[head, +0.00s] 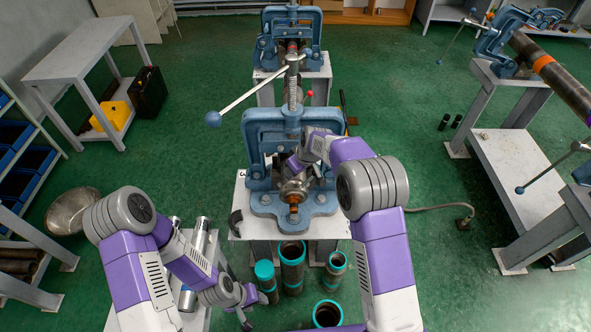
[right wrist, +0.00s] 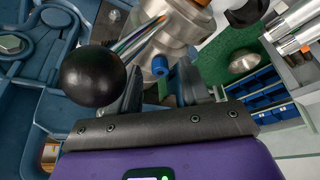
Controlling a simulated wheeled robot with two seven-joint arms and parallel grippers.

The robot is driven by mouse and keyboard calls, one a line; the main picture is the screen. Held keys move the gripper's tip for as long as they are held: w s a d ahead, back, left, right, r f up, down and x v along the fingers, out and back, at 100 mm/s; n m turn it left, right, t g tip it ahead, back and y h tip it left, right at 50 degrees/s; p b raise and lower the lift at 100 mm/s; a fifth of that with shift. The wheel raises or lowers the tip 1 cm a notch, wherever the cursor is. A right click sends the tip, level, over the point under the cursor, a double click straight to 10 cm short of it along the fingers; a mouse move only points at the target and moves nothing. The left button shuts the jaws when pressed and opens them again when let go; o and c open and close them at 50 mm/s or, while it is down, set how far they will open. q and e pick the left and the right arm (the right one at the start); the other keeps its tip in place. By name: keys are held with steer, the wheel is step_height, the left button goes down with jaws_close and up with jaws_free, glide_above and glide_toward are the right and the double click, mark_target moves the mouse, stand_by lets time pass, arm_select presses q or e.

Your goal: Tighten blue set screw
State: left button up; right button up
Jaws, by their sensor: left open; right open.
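The blue set screw (right wrist: 160,66) shows small and blue on the silver fitting (right wrist: 178,22) in the right wrist view. It lies just beyond and between the fingertips of my right gripper (right wrist: 160,88), which is open; I cannot tell whether they touch it. In the head view the silver fitting (head: 293,186) sits in the blue pipe vise (head: 290,203), and my right gripper (head: 296,163) is over it, partly hidden by my wrist. My left gripper (head: 246,310) is open and empty, low at the bottom, away from the vise.
A black ball knob (right wrist: 93,76) is close to the left of my right gripper. The vise stands on a white table (head: 248,228), with several teal-ended pipes (head: 292,270) below its front edge. A long vise handle (head: 255,96) reaches out left.

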steer(key=shift+f, duration=0.15)
jaws_close()
steer(key=shift+a, duration=0.1)
steer(key=shift+m+t+h, duration=0.3)
steer(key=shift+m, duration=0.8)
jaws_free()
steer(key=v, duration=0.7)
steer(key=shift+r, duration=0.35)
